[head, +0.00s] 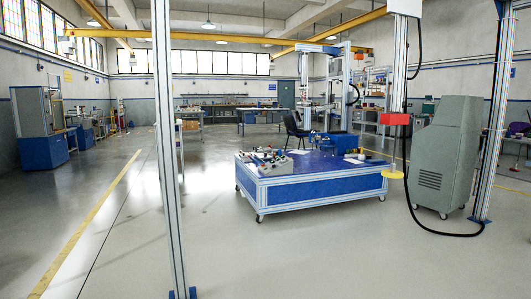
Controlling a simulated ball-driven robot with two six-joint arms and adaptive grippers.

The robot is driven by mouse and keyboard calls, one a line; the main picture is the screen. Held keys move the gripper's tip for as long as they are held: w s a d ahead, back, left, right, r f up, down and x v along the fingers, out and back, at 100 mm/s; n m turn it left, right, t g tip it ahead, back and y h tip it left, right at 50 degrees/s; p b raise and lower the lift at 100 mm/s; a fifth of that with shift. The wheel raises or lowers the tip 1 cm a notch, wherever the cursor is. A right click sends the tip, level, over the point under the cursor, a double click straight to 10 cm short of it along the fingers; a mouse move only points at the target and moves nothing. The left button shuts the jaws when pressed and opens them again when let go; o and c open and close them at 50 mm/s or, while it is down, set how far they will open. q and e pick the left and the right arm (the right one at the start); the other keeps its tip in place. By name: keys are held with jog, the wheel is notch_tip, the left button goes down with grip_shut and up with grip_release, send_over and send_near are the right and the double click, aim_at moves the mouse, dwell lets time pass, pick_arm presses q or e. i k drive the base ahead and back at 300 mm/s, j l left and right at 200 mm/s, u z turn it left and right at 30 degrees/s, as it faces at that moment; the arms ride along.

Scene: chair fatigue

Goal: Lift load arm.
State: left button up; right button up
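What looks like the load arm (399,60) hangs on the right as a pale vertical metal profile. A red block (397,119) is at its lower end, and a round yellow pad (392,174) is below that, beside the right edge of a blue platform. A black cable hangs beside it in a loop down to the floor. A dark chair (295,130) stands behind or on the far side of the platform; I cannot tell which. Neither of my grippers is in view.
The wheeled blue platform (315,191) carries tools and blue parts. A grey cabinet (444,155) on casters stands right of it. Upright frame posts stand at left (167,150) and right (493,120).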

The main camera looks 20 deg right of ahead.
aim_at(264, 150)
jog(key=i+l+z, duration=0.1)
jog(key=i+z, duration=0.35)
jog(key=i, duration=0.4)
jog(key=i+l+z, duration=0.2)
jog(key=i+z, duration=0.2)
jog(key=i, duration=0.8)
jog(key=i+j+z, duration=0.2)
jog(key=i+z, duration=0.2)
jog(key=i, duration=0.8)
